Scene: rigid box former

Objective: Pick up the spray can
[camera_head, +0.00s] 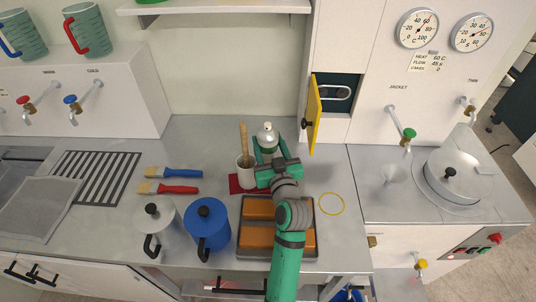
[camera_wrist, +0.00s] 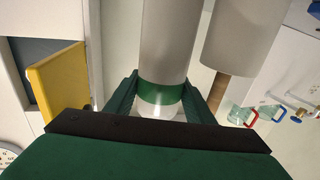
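The spray can (camera_head: 268,137) is grey with a domed top and a small light nozzle. It stands upright at the back of the grey counter (camera_head: 205,140). My gripper (camera_head: 269,151) is in front of it, with its green fingers on either side of the can. In the wrist view the can (camera_wrist: 165,50) appears upside down, with a green band and pale dome between my fingertips (camera_wrist: 160,93). The fingers are spread about as wide as the can and look open around it. I cannot make out firm contact. The can's lower part is hidden in the head view.
An open yellow door (camera_head: 314,116) is at the right. A tray with orange blocks (camera_head: 310,249) lies under my arm.

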